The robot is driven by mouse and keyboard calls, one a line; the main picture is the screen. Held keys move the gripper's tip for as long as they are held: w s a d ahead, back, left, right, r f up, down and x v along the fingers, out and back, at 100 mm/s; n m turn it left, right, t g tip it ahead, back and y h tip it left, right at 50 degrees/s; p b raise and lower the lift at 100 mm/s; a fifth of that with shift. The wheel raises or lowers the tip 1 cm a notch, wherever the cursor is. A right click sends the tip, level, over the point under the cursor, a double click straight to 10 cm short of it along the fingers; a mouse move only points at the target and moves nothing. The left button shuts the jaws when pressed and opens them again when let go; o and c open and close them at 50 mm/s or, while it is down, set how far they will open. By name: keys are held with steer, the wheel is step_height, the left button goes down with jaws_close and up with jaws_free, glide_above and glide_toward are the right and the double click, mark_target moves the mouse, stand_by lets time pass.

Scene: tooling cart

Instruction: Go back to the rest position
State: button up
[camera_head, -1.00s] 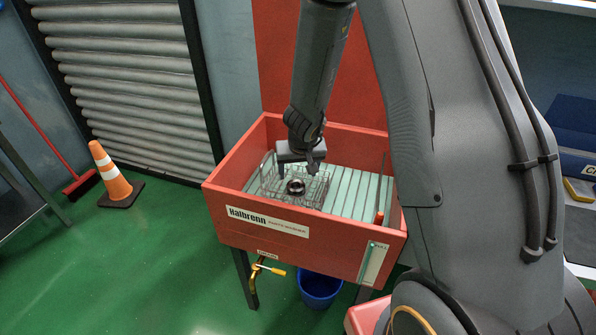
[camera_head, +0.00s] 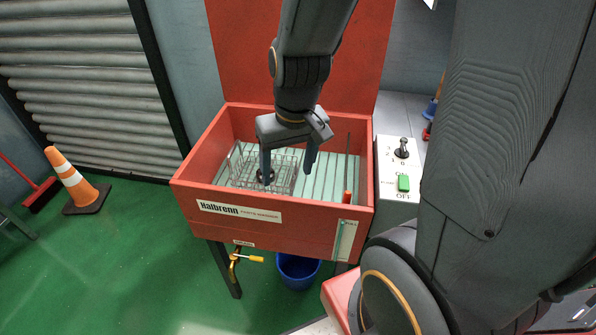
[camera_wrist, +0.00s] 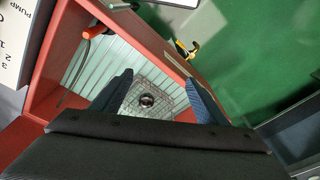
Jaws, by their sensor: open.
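My gripper (camera_head: 288,168) is open and empty above the red parts washer (camera_head: 240,236), with its fingers pointing down. In the wrist view my two fingers (camera_wrist: 155,98) are spread apart, with the wire basket and a dark metal ring (camera_wrist: 147,101) seen below between them. The wire basket (camera_head: 240,168) stands on the ribbed pale floor of the washer. The ring (camera_head: 268,175) lies in the basket, partly hidden behind a finger in the head view.
A control box (camera_head: 398,180) with a black knob and green switch stands right of the washer. A blue bucket (camera_head: 298,272) is underneath, near a yellow-handled valve (camera_head: 248,258). An orange cone (camera_head: 75,182) stands at left. The green floor in front is open.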

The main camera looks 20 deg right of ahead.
steer(key=s, duration=0.1)
steer(key=s+d, duration=0.1)
steer(key=s, duration=0.1)
steer(key=shift+d+r+g+h, duration=0.2)
steer(key=shift+r+g+h, duration=0.1)
steer(key=shift+r, duration=0.1)
steer(key=shift+w, duration=0.1)
stand_by(0.9)
